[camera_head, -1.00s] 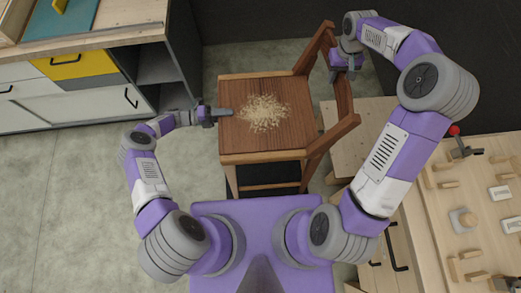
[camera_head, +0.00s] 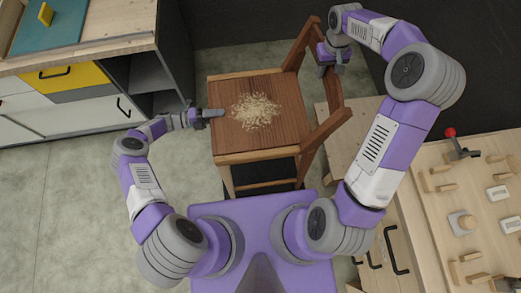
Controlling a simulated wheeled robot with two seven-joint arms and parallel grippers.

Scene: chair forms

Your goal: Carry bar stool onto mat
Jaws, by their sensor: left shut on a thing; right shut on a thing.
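The wooden bar stool (camera_head: 232,146) stands in front of me, with a brown square seat and a back on its right side. A patch of pale shavings (camera_head: 254,111) lies on the seat. My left gripper (camera_head: 210,114) is shut on the left edge of the seat. My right gripper (camera_head: 331,62) is shut on the stool's back near its far end; the exact contact is partly hidden. The lower legs are mostly hidden under the seat. I cannot make out a mat; a dark area shows beneath the stool, but I cannot tell what it is.
A cabinet with a yellow drawer (camera_head: 62,76) and a teal board (camera_head: 48,27) on top stands at the left. A workbench (camera_head: 425,222) with wooden pieces and a red-knobbed lever (camera_head: 450,133) is close on the right. Bare floor (camera_head: 70,195) lies front left.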

